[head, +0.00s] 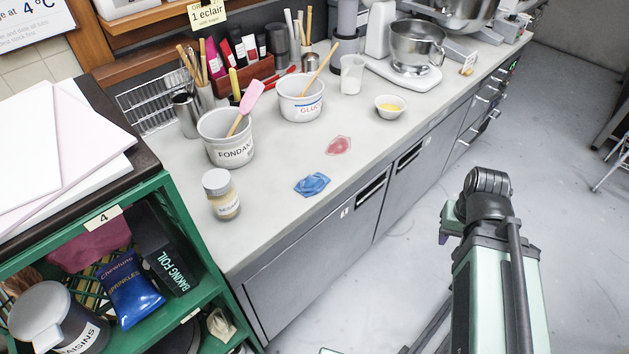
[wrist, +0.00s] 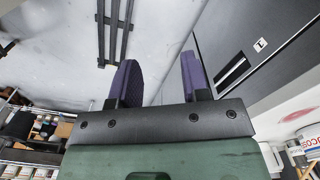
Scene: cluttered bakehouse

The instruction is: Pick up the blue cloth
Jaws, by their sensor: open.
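The blue cloth (head: 312,185) lies crumpled on the grey worktop (head: 270,225), near its front edge in the head view. A pink-red cloth or patch (head: 338,146) lies a little behind it. My gripper shows in the wrist view (wrist: 158,85) with its two purple fingers apart and nothing between them. In the head view my arm stands to the right over the floor, away from the worktop, and most of the gripper is hidden behind it. The blue cloth is not in the wrist view.
A lidded jar (head: 221,195), the FONDANT tub (head: 227,140) and the GLUCOSE tub (head: 301,97) stand left of and behind the cloth. A small bowl (head: 390,106) and a mixer bowl (head: 417,46) are farther back. A green shelf (head: 180,220) borders the worktop's left end.

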